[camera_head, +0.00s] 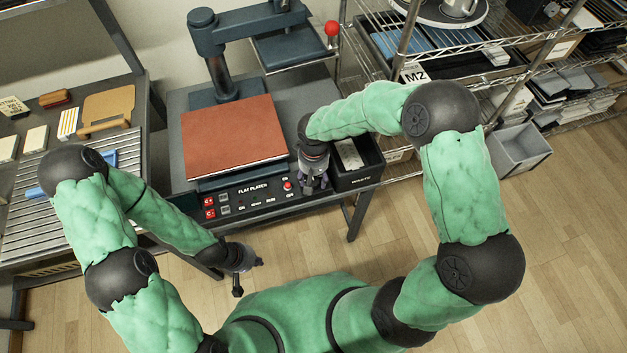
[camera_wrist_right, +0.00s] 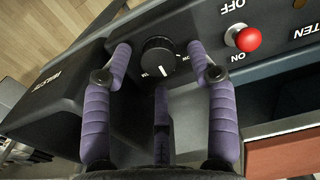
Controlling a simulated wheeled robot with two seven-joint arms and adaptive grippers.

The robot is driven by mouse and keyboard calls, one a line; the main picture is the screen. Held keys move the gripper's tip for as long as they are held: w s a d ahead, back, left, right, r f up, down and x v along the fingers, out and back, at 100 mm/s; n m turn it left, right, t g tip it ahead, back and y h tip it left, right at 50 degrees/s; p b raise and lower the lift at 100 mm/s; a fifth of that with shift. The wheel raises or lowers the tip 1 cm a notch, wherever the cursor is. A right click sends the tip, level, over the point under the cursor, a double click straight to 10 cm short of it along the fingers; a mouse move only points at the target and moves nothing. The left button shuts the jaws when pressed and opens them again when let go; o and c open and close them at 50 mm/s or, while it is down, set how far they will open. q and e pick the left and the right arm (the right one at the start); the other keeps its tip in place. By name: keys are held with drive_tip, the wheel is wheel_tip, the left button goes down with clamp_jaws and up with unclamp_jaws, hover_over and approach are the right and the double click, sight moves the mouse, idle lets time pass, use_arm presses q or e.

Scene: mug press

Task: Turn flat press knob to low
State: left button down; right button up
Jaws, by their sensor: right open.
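The flat press (camera_head: 232,138) stands on a dark table, with a brown-red pad on its lower platen. Its front panel (camera_head: 250,200) is labelled FLAT PLATEN. The black knob (camera_wrist_right: 158,57) with a white pointer line shows in the right wrist view, between the fingers of my right gripper (camera_wrist_right: 160,62). The fingers are open on either side of it, with gaps, and do not appear to touch it. In the head view my right gripper (camera_head: 314,183) hides the knob. My left gripper (camera_head: 240,280) hangs low in front of the table; its fingers are too small to judge.
A black waste bin (camera_head: 358,165) stands right of my right gripper. A slatted bench (camera_head: 100,190) is at left, and wire shelves (camera_head: 500,60) at right. The floor in front is clear.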

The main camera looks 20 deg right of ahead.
drive_tip(key=shift+f, duration=0.75)
drive_tip(key=c, duration=1.1)
drive_tip(key=shift+w+r+n, duration=0.1)
drive_tip(key=shift+n, duration=0.4)
drive_tip(key=shift+c, duration=0.2)
drive_tip(key=shift+r+n+p, duration=0.1)
drive_tip(key=shift+n+p, duration=0.4)
drive_tip(key=n+p, duration=0.1)
drive_tip(key=n, duration=0.1)
drive_tip(key=shift+n, duration=0.3)
drive_tip(key=n+p, duration=0.3)
drive_tip(key=n, duration=0.2)
drive_tip(key=shift+a, duration=0.1)
drive_tip(key=shift+n, duration=0.3)
